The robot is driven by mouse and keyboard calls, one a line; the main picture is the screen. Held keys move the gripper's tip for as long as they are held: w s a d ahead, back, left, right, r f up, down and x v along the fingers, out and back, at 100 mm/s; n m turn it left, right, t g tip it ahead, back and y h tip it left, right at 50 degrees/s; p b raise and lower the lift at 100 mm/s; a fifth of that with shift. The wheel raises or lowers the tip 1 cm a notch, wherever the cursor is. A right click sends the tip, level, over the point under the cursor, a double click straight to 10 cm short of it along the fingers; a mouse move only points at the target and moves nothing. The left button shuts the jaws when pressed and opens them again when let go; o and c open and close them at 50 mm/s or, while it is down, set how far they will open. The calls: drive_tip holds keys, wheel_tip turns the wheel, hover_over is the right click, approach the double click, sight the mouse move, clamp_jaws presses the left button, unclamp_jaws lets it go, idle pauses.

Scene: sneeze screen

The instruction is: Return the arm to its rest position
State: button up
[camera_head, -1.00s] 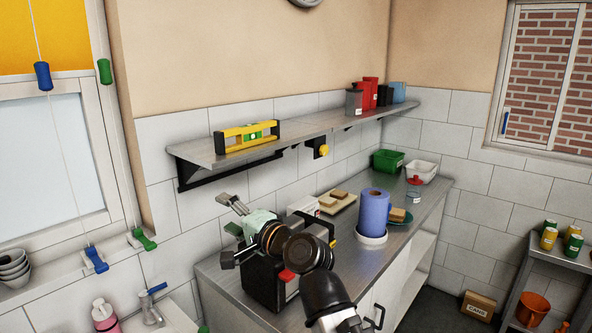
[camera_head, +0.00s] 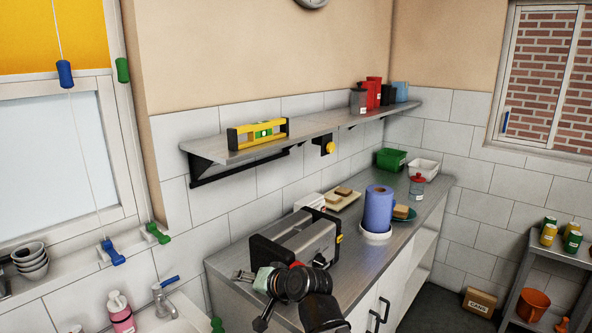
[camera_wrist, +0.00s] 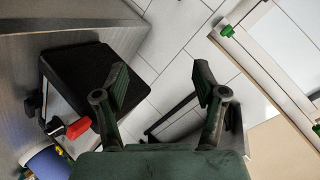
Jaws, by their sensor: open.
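My gripper (camera_wrist: 162,85) is open and empty in the wrist view, with its two fingers spread apart and white wall tiles showing between them. In the head view my gripper (camera_head: 250,276) is low in the picture, in front of the toaster-like appliance (camera_head: 300,250) on the metal counter, and my arm hides part of the counter's front edge. I cannot tell the exact gap between gripper and appliance. The dark side of the appliance also shows in the wrist view (camera_wrist: 88,75), left of the fingers.
A metal shelf (camera_head: 222,154) with a yellow level (camera_head: 257,133) juts from the wall above. A blue paper roll (camera_head: 379,207) stands right of the appliance. A soap bottle (camera_head: 120,312) and tap (camera_head: 163,297) are at the lower left.

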drive_tip(key=s+d+f+n+g+h, duration=0.1)
drive_tip(key=s+d+f+g+h, duration=0.3)
drive_tip(key=f, duration=0.8)
drive_tip(key=s+d+f+g, duration=0.15)
drive_tip(key=d+f, duration=0.45)
drive_tip(key=f, duration=0.6)
drive_tip(key=s+d+f+n+g+h, duration=0.1)
drive_tip(key=s+d+f+h, duration=0.3)
drive_tip(key=f, duration=0.8)
drive_tip(key=s+d+f+g, duration=0.2)
drive_tip(key=s+d+f, duration=0.2)
drive_tip(key=s+f, duration=0.3)
drive_tip(key=s+d+f+g, duration=0.3)
drive_tip(key=s+d+f, duration=0.2)
drive_tip(key=s, duration=0.8)
drive_tip(key=s+d+f+m+g+h, duration=0.1)
drive_tip(key=s+d+f+g, duration=0.2)
drive_tip(key=s+f, duration=0.7)
drive_tip(key=shift+s+d+b, duration=0.3)
drive_tip(key=shift+d+b, duration=0.05)
drive_tip(key=shift+d, duration=0.85)
drive_tip(key=shift+f, duration=0.1)
